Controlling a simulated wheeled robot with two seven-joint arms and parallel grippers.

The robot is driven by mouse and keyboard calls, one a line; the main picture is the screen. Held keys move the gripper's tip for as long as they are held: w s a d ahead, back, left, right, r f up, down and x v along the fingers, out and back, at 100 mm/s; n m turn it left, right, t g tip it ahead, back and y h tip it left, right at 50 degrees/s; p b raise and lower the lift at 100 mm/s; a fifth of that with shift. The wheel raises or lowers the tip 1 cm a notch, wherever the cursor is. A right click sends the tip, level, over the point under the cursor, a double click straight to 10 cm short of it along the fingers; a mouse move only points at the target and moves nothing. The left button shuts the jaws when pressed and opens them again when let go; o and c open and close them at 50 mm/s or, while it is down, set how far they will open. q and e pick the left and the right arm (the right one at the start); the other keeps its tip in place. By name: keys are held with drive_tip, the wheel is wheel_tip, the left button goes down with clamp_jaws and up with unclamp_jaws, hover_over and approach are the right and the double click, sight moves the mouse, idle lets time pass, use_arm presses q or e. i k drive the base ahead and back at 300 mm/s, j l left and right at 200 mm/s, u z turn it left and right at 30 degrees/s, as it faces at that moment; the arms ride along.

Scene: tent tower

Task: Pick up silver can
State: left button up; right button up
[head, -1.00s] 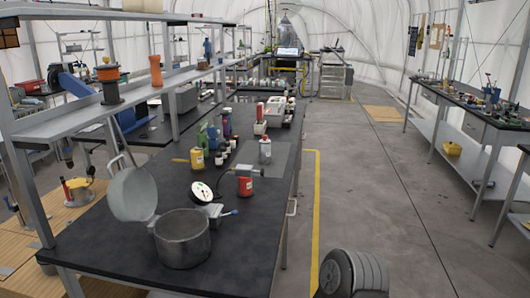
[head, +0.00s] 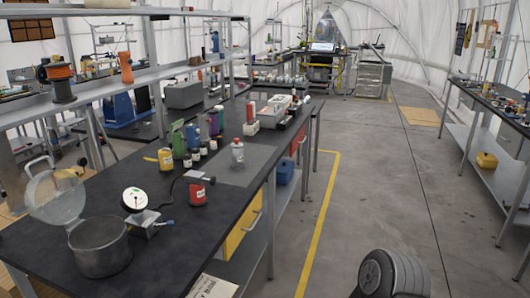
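A small silver-grey can (head: 237,151) with a reddish top stands upright on the black workbench (head: 190,222), near its right edge on a greyish patch. Several bottles and cans stand to its left. Neither gripper shows in the head view. A dark ribbed part at the bottom right looks like part of my own body.
An open pot (head: 100,246), a round gauge (head: 134,199), a red can (head: 197,191) and a yellow can (head: 165,159) stand on the bench. A yellow drawer (head: 243,233) is under its edge. The floor aisle (head: 360,180) to the right is clear.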

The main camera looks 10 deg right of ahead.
sight(237, 151)
drive_tip(key=i+l, duration=0.3)
drive_tip(key=l, duration=0.15)
drive_tip(key=i+l, duration=0.6)
drive_tip(key=l, duration=0.25)
drive_tip(key=i+l, duration=0.3)
drive_tip(key=l, duration=0.15)
drive_tip(key=i+l+u, duration=0.1)
drive_tip(key=i+l, duration=0.15)
drive_tip(key=l, duration=0.15)
drive_tip(key=i+l, duration=1.05)
